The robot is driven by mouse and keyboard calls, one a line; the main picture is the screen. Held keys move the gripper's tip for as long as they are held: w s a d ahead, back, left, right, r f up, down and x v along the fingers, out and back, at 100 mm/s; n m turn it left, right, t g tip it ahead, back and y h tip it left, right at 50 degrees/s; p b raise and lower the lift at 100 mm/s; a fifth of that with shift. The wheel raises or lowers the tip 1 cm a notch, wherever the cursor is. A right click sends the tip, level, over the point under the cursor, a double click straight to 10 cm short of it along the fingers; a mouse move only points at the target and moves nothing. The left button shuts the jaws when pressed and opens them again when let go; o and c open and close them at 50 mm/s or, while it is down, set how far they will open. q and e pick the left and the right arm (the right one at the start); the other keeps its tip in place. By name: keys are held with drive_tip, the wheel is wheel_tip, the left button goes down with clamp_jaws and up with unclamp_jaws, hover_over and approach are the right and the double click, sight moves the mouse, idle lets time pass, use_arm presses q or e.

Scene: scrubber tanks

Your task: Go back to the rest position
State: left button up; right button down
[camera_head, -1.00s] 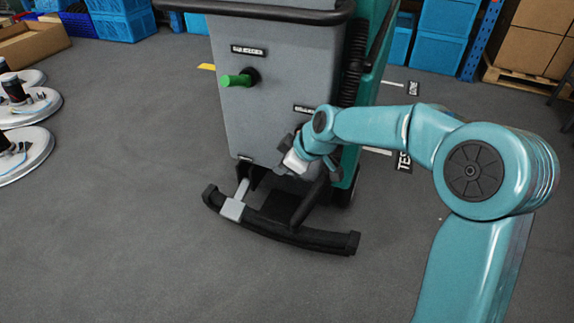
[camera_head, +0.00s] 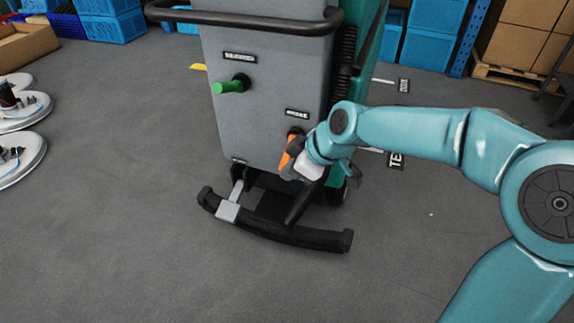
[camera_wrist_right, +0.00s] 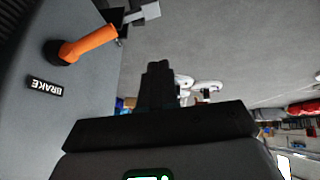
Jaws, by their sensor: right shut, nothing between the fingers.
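My right arm comes in from the right in the head view, with its wrist in front of the grey scrubber tank (camera_head: 262,120). My right gripper (camera_wrist_right: 158,85) shows dark and shut in the right wrist view, with nothing between the fingers. The orange brake handle (camera_wrist_right: 90,42) is to its left there, apart from the fingers, above a label reading BRAKE (camera_wrist_right: 46,86). In the head view the orange handle (camera_head: 288,152) is partly hidden by my wrist. My left gripper is not in view.
A green handle (camera_head: 230,86) sticks out of the tank's upper left. A black curved squeegee bar (camera_head: 285,232) lies low in front of the machine. Round white machines (camera_head: 20,155) stand at the left. Blue crates (camera_head: 435,40) and boxes line the back. The floor in front is open.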

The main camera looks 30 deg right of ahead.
drive_tip(key=a+f+m+g, duration=0.2)
drive_tip(key=a+f+m, duration=0.15)
drive_tip(key=f, duration=0.95)
drive_tip(key=s+a+f+m+g, duration=0.1)
drive_tip(key=s+a+f+m, duration=0.1)
drive_tip(key=s+a+f, duration=0.35)
drive_tip(key=s+a+f+m+g+y, duration=0.1)
drive_tip(key=s+a+f+m, duration=0.1)
drive_tip(key=s+f, duration=0.55)
drive_tip(key=s+a+f+m+g, duration=0.25)
drive_tip(key=s+f, duration=0.25)
drive_tip(key=f, duration=0.3)
wheel_tip(320, 180, up, 29)
drive_tip(key=s+a+p, duration=0.1)
drive_tip(key=p, duration=2.8)
drive_tip(key=shift+a+t, duration=0.3)
drive_tip(key=shift+t, duration=0.05)
drive_tip(key=shift+f, duration=0.1)
